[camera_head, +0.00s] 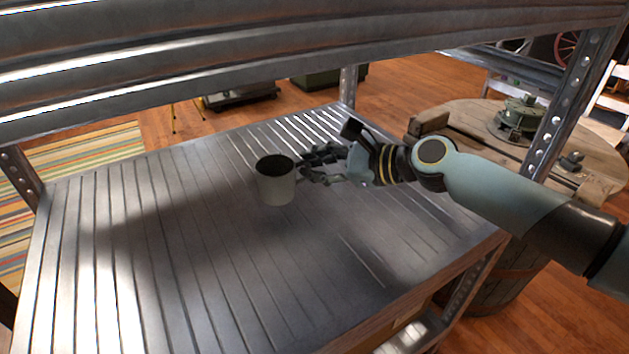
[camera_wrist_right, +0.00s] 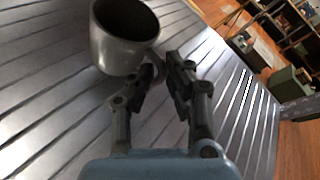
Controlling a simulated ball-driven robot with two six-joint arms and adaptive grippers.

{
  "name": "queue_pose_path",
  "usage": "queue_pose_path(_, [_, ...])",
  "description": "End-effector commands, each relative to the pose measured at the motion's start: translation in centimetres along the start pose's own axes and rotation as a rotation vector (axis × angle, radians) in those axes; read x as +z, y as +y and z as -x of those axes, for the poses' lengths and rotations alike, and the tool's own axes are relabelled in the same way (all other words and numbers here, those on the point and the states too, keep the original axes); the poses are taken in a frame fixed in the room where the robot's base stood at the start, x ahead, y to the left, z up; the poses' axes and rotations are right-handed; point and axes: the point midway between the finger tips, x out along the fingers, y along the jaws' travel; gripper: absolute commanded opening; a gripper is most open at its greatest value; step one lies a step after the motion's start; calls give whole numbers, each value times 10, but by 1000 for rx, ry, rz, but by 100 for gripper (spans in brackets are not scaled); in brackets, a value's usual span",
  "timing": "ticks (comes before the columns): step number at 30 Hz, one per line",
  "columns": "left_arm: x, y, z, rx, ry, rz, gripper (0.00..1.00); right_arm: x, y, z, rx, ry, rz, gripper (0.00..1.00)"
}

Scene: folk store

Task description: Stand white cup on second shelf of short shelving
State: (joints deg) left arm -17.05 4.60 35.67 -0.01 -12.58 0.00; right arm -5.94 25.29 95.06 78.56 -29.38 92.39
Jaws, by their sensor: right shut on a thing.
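The white cup (camera_head: 277,184) is upright at a metal shelf board (camera_head: 130,230) of the shelving, near its middle. I cannot tell whether its base touches the board. My right gripper (camera_head: 308,167) comes in from the right, at the cup's right side. In the right wrist view the cup (camera_wrist_right: 122,45) is just beyond the fingertips, and the right gripper (camera_wrist_right: 163,78) is shut on the cup's handle, which the fingers mostly hide. My left gripper is in neither view.
An upper shelf (camera_head: 300,50) crosses above the board. Perforated posts (camera_head: 565,95) stand at the corners. A round wooden barrel table (camera_head: 480,125) with a green device (camera_head: 522,118) is at the right. The board around the cup is bare.

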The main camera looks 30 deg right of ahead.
Motion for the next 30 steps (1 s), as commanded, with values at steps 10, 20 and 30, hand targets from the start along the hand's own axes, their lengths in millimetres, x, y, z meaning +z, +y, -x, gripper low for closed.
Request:
queue_pose_path(10, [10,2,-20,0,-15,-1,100,-32,18,-14,0,0,0,0])
queue_pose_path(20, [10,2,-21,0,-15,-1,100,-34,18,-14,0,1,0,19])
queue_pose_path(30, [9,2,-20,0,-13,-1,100,-33,18,-14,0,1,0,36])
